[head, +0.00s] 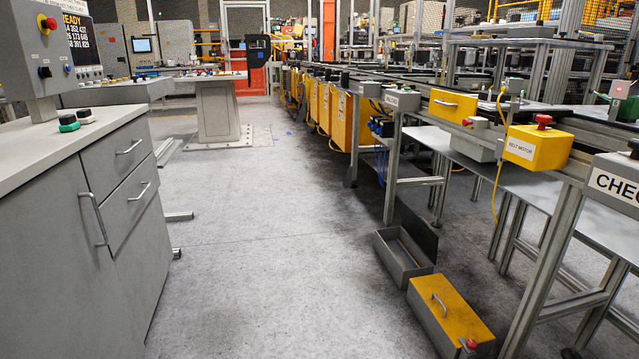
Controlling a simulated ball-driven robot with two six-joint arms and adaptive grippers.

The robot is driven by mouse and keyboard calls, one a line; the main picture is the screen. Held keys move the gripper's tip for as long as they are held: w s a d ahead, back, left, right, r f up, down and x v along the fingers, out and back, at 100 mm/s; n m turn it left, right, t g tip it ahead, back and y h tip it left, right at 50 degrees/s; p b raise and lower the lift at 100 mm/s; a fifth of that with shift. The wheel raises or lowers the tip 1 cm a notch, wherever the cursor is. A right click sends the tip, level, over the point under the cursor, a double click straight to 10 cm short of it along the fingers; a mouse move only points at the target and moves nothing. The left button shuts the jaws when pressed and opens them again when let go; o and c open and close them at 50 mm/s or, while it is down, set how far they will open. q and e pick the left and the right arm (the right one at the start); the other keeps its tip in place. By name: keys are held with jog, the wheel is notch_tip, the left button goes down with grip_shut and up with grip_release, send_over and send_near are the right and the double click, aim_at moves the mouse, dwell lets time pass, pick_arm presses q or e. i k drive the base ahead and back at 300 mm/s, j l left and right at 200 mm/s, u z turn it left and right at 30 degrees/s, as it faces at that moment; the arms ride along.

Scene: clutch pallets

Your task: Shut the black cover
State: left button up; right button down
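A long grey box (398,264) lies on the floor right of the middle, beside the conveyor legs. It is open at the top, and part of its inside shows. A dark, near-black panel (418,236) stands raised along its right side; it looks like the box's cover, standing open. I cannot tell for sure that this is the black cover. Neither of my grippers shows in the head view.
A yellow-topped box (450,308) with a handle and a red button sits just in front of the grey box. A grey cabinet (110,200) stands at the left. The conveyor (480,130) runs along the right. The floor (260,230) between is clear.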

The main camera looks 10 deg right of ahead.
aim_at(415, 226)
jog(key=i, duration=2.4)
jog(key=i+z, duration=0.35)
jog(key=i+j+z, duration=0.3)
jog(key=i, duration=0.2)
jog(key=i+j+z, duration=0.2)
jog(key=i+z, duration=0.15)
